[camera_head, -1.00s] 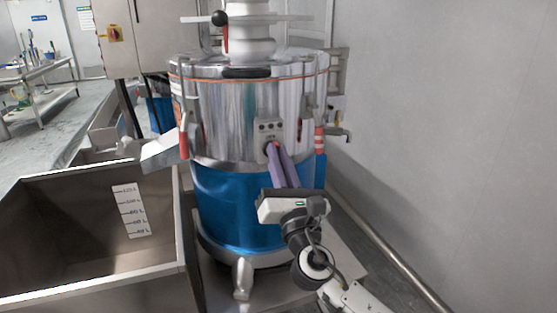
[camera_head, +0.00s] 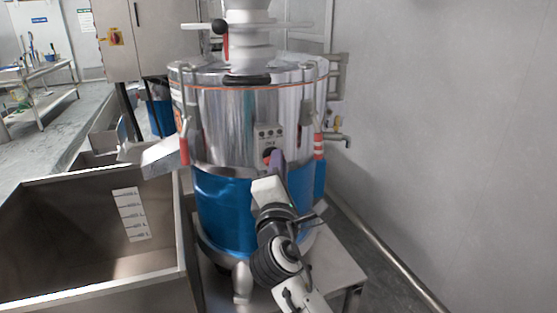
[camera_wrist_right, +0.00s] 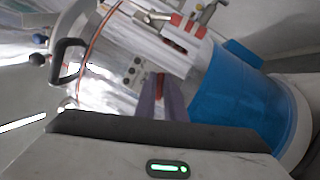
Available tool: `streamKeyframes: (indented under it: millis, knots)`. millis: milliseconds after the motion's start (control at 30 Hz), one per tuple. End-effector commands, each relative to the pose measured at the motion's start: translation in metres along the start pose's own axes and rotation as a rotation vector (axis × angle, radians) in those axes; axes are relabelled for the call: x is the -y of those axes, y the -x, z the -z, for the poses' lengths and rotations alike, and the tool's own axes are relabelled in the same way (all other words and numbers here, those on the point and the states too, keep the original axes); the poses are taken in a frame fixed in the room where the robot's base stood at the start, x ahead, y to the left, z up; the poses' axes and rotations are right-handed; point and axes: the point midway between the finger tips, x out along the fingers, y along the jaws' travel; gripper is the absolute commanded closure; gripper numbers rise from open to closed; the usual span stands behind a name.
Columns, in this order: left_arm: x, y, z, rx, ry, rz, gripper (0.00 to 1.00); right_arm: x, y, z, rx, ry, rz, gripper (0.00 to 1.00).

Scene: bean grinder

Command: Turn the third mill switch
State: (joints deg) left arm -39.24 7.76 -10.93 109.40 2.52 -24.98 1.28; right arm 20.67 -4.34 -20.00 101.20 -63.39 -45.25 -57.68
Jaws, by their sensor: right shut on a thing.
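The mill (camera_head: 228,120) is a steel drum with a blue lower half, standing in the middle of the head view. A small grey switch box (camera_head: 262,133) on its front has several small dark buttons along the top and a red switch (camera_head: 267,152) below. My right gripper (camera_head: 275,157) reaches up to this switch from the lower right. Its purple fingers are shut on the red switch, which shows between them in the right wrist view (camera_wrist_right: 159,84). The fingers hide part of the switch. My left gripper is not in view.
An open steel bin (camera_head: 90,283) with a volume scale stands at the left front. Red-handled clamps (camera_head: 184,143) sit on the mill's sides. A plain wall (camera_head: 450,120) with a low pipe (camera_head: 385,253) is at the right, with some free space before it.

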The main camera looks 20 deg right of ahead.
Motion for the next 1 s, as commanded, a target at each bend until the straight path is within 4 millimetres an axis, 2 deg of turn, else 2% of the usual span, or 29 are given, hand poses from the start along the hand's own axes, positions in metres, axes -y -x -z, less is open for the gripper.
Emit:
streamKeyframes:
  millis: [200,500,1000]
  knots:
    - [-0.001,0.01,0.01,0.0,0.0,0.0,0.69,-0.002,0.0,0.0,-0.001,-0.164,0.071,1.0]
    - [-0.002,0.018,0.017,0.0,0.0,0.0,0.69,0.0,0.0,0.0,0.0,-0.306,0.13,1.0]
    - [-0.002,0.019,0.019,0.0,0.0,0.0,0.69,0.002,0.001,0.001,-0.001,-0.359,0.152,1.0]
